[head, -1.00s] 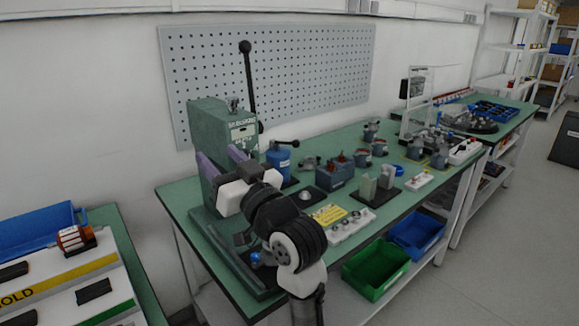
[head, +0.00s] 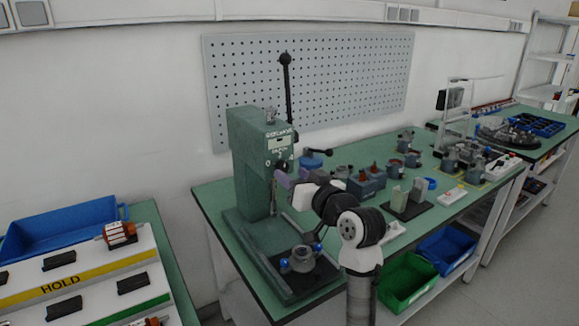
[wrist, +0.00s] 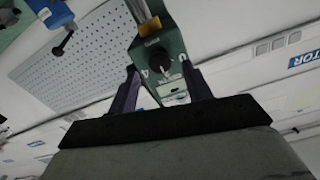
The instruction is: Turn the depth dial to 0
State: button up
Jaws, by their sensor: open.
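The green press (head: 243,165) stands on the near end of the green bench. Its depth dial is a black knob (wrist: 160,62) on the green front face, with markings around it in the wrist view. The pointer's exact setting is too small to read. In the head view, the dial area is small, just above my gripper (head: 283,177). In the wrist view, my gripper (wrist: 159,68) is open, its two dark purple fingers on either side of the dial, with nothing held between them. I cannot tell whether either finger touches the press.
A long black lever (head: 287,85) rises from the press. A fixture with blue knobs (head: 302,258) sits on the press base. A blue canister (head: 312,160) and several small parts stand to the right on the bench. A pegboard (head: 330,80) is behind.

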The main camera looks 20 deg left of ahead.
aim_at(282, 167)
jog(key=shift+x, duration=1.3)
jog(key=c, duration=1)
jog(key=shift+o, duration=0.2)
